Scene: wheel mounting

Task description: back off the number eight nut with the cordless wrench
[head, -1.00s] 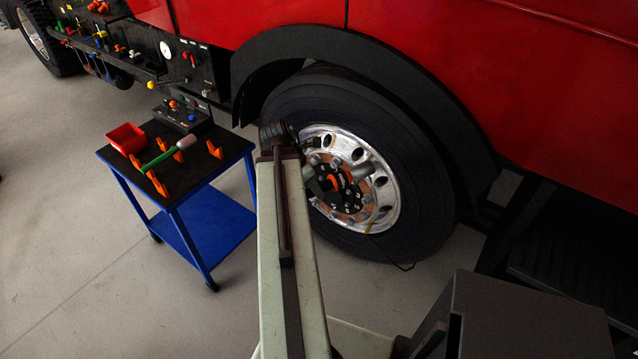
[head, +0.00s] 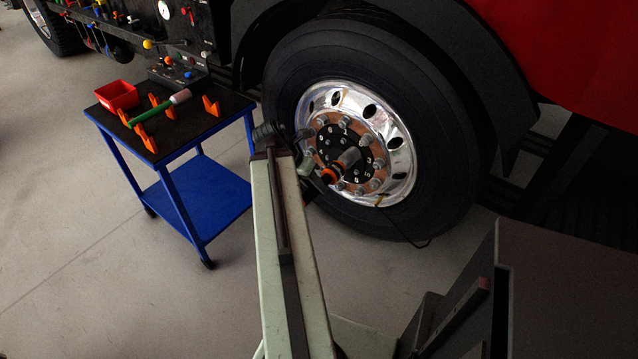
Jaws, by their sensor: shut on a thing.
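The cordless wrench (head: 329,175), dark with an orange ring and a grey socket, is in front of the wheel hub in the head view. Its socket points up and right and overlaps the numbered black disc (head: 334,140); I cannot tell whether it touches anything. Several grey nuts ring the disc on the chrome wheel (head: 401,147). Small white digits show on the disc, but I cannot make out which nut is number eight; some nuts are covered by the wrench. My gripper (head: 312,184) is shut on the wrench, mostly hidden behind my arm.
A blue trolley (head: 192,205) stands left of the wheel, with a red bin (head: 118,96), orange holders and a green-handled tool (head: 160,107). The black tyre (head: 440,130) and red truck body (head: 580,60) fill the right. Grey floor lies open at lower left.

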